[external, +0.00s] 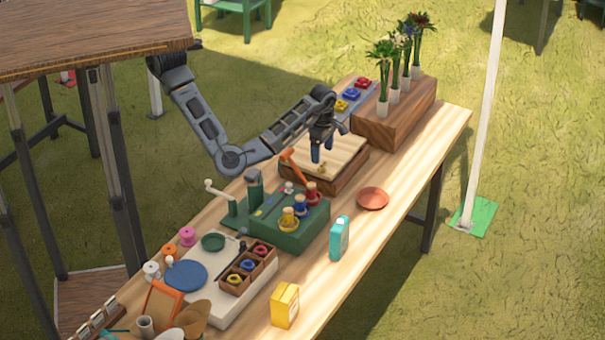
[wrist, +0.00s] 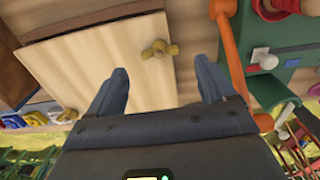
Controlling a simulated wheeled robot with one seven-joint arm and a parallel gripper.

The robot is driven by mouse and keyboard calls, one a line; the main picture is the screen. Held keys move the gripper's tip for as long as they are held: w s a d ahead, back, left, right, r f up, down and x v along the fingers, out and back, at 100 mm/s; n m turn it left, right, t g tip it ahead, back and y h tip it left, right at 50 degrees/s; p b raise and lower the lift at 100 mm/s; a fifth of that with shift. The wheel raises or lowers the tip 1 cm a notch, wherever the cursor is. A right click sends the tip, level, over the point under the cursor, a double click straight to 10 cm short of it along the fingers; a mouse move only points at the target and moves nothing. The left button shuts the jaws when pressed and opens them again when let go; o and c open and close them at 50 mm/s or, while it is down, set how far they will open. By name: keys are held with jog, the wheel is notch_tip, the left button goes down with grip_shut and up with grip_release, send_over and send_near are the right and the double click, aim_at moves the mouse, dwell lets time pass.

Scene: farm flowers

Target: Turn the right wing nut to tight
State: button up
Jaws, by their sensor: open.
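A brass wing nut (wrist: 160,49) sits on a pale wooden board (wrist: 80,62), its wings lying roughly left to right in the wrist view. In the external view the wing nut (external: 321,168) is a small gold shape on the near part of the board (external: 340,150). Only one wing nut shows clearly; I cannot make out another. My gripper (wrist: 161,72) is open and empty, its two dark blue fingers on either side of the wing nut's line but apart from it. In the external view my gripper (external: 322,150) hangs fingers-down over the board.
An orange lever (wrist: 228,50) rises close beside my right finger in the wrist view. A green stand (external: 290,225) with coloured spools is in front. A wooden block (external: 400,115) with flower vases stands behind. A terracotta saucer (external: 372,199) lies to the right.

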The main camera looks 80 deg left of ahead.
aim_at(322, 165)
notch_tip(322, 165, down, 6)
jog(key=shift+r+b, duration=0.15)
jog(key=shift+b, duration=0.45)
jog(key=c, duration=1.1)
